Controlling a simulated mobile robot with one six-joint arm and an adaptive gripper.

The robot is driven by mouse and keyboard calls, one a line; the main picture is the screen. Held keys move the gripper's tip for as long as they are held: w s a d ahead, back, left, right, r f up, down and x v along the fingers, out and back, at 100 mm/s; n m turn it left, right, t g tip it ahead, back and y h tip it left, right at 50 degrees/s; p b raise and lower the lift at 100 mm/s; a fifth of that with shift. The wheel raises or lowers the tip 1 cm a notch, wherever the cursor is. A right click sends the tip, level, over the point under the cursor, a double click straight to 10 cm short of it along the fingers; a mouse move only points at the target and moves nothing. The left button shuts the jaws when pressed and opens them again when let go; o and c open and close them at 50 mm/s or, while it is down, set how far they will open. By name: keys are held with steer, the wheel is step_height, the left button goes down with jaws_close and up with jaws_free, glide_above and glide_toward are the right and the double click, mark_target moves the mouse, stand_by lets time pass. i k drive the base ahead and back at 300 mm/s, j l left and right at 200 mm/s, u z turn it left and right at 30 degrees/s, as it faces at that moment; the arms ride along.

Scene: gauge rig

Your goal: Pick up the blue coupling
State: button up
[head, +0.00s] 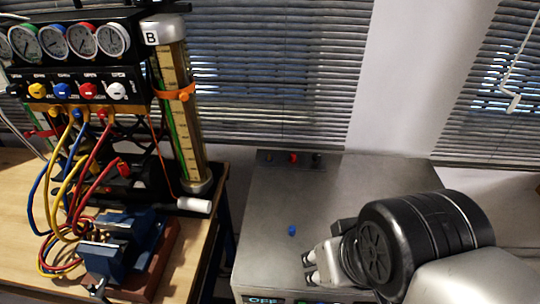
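The blue coupling (292,230) is a small blue piece lying on the grey metal top of a cabinet (265,200), near the middle of the head view. My gripper (309,267) is to the lower right of it, pointing left, with its fingertips apart and nothing seen between them. A clear strip of the cabinet top shows between the fingertips and the coupling in the picture. The rest of the gripper is partly hidden by my black wrist.
A gauge rig (75,55) with coloured knobs and hoses stands on the wooden bench at left, beside a clear column (188,125). A blue vise (125,240) sits in front. Small coloured parts (293,158) line the cabinet's back edge. The cabinet top around the coupling is clear.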

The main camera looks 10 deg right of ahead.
mark_target(62, 160)
steer(key=u, duration=1.45)
steer(key=i+z, duration=0.1)
steer(key=z, duration=0.4)
steer(key=k+j, duration=0.05)
